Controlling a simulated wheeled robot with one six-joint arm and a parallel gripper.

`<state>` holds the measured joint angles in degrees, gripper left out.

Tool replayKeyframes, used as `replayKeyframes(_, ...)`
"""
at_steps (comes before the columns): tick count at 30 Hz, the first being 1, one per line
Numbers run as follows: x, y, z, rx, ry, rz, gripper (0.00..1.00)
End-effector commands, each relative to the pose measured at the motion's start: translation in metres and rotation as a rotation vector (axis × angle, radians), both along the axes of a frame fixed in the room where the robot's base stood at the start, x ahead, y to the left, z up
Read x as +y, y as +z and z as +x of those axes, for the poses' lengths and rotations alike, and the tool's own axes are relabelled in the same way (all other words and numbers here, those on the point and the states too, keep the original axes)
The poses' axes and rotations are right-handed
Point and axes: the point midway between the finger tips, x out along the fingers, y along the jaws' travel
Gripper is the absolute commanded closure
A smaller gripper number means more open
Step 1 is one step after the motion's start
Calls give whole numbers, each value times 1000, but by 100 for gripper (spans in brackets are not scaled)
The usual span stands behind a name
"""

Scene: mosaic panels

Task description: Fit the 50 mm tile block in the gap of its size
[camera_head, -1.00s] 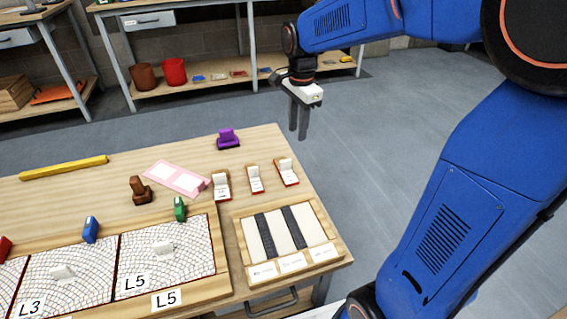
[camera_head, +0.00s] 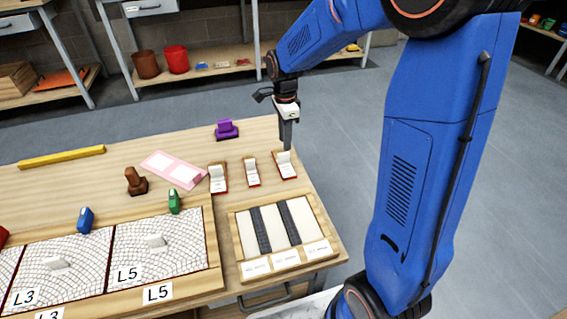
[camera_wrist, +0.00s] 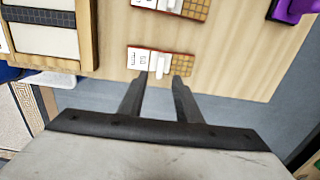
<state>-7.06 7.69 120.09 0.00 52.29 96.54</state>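Three small tile blocks with upright white tabs stand in a row near the table's back right: a left one (camera_head: 218,178), a middle one (camera_head: 252,172) and a right one (camera_head: 285,165). Their size labels are too small to read. My gripper (camera_head: 287,147) is just above the right block, pointing down. In the wrist view its fingers (camera_wrist: 160,79) are apart, with that block's tab (camera_wrist: 160,66) between or just beyond the tips; I cannot tell whether they touch it. A wooden tray (camera_head: 234,232) in front holds pale panels and two dark strips, with white labels along its front.
Mosaic panels (camera_head: 185,262) marked L3 and L5 lie left of the tray, with small white, blue (camera_head: 85,220) and green (camera_head: 174,201) pieces. A brown stamp-like piece (camera_head: 136,182), pink sheet (camera_head: 162,158), purple piece (camera_head: 226,130) and yellow bar (camera_head: 62,157) are behind.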

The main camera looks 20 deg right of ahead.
Motion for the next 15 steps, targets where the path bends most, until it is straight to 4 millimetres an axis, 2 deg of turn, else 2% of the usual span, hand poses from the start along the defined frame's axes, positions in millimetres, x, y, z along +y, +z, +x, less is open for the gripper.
replayKeyframes(3,0,-16,0,1,0,0,69)
replayKeyframes(11,1,-31,0,0,1,0,69)
replayKeyframes(15,4,-50,0,1,1,0,69)
